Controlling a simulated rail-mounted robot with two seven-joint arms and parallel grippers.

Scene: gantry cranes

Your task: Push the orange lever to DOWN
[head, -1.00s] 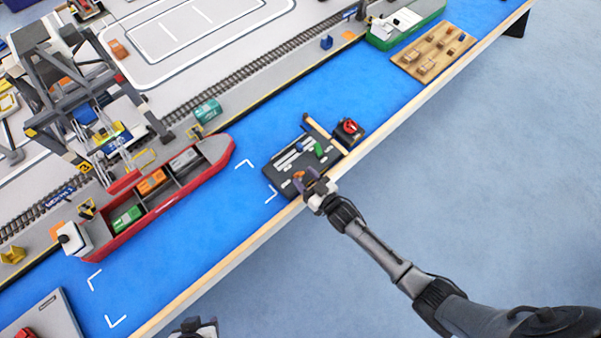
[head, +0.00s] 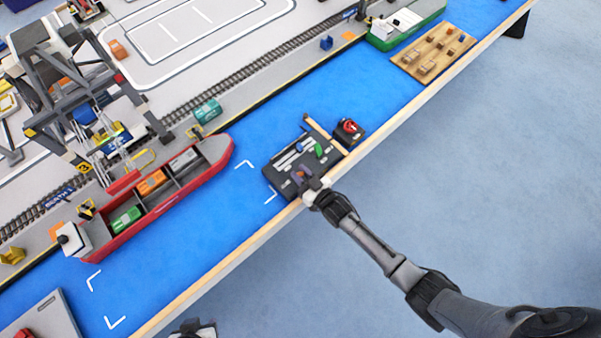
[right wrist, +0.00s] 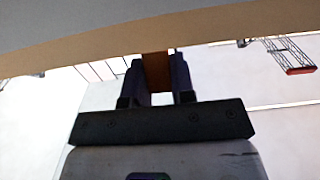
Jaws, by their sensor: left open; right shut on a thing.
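The dark control panel (head: 279,178) lies on the blue surface near the table's front edge, with pale slots and a green lever (head: 319,150). The orange lever (head: 301,174) is at its near end, mostly hidden by my right gripper (head: 307,184). In the right wrist view, the fingers are closed on the brown-orange lever (right wrist: 158,72), one on each side. The lever's DOWN marking is too small to read. My left gripper (head: 194,329) is open at the bottom edge, partly cut off and far from the panel.
A dark box with a red knob (head: 348,127) stands beside the panel. The red ship (head: 150,205) and gantry crane (head: 85,110) are at left. A wooden board with small blocks (head: 433,52) lies at upper right.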

